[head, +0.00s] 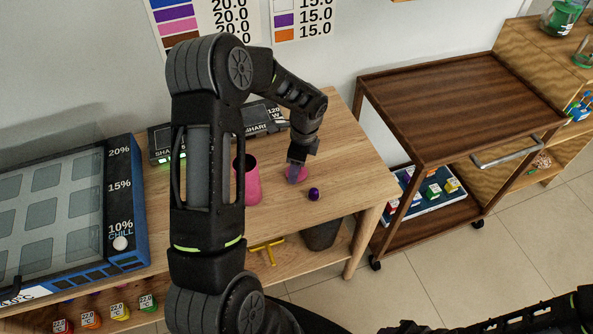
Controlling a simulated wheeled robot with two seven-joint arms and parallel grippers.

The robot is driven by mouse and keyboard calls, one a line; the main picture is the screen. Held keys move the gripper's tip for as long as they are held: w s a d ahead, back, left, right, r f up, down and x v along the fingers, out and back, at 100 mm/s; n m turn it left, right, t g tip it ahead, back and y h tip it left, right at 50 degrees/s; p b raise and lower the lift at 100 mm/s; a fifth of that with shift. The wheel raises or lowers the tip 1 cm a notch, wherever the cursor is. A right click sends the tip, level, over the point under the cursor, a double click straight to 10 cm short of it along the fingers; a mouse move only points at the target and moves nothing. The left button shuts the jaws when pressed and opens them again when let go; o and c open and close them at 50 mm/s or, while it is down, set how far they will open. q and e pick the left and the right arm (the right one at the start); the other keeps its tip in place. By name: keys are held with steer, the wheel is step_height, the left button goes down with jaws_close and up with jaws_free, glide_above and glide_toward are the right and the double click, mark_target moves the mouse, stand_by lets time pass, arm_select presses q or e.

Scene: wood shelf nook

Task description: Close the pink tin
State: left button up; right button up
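The pink tin (249,184) stands upright on the wooden table, its dark open mouth facing up; my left arm hides its left side. A round pink piece (301,174), which looks like a lid, is to its right. My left gripper (297,170) points down at this pink piece and partly covers it. I cannot tell whether its fingers are shut on it. A small purple ball or knob (313,194) is just in front of the pink piece. My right arm shows at the bottom right edge; its fingers cannot be made out.
A blue-framed chill unit (122,190) stands at the left. A dark device with a display (262,117) lies at the table's back. A brown wooden cart (455,100) stands at the right, with a tray of small cubes (425,196) below. The table's right end (355,170) is clear.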

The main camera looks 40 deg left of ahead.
arm_select(q)
step_height(320, 180, up, 10)
steer(key=shift+b, duration=0.9)
arm_select(e)
steer(key=shift+w+f, duration=0.15)
steer(key=shift+f, duration=0.6)
arm_select(q)
steer(key=w+d+r+n, duration=0.1)
steer(key=w+d+n, duration=0.1)
steer(key=d+n, duration=0.4)
steer(key=w+d+r+n+h, duration=0.1)
steer(key=d+r+n, duration=0.1)
steer(key=d+n, duration=0.5)
steer(key=d, duration=0.4)
steer(key=shift+w+d+n+g, duration=0.2)
steer(key=shift+w+n+g, duration=0.1)
steer(key=shift+w+g, duration=0.1)
arm_select(e)
steer(key=shift+c, duration=0.3)
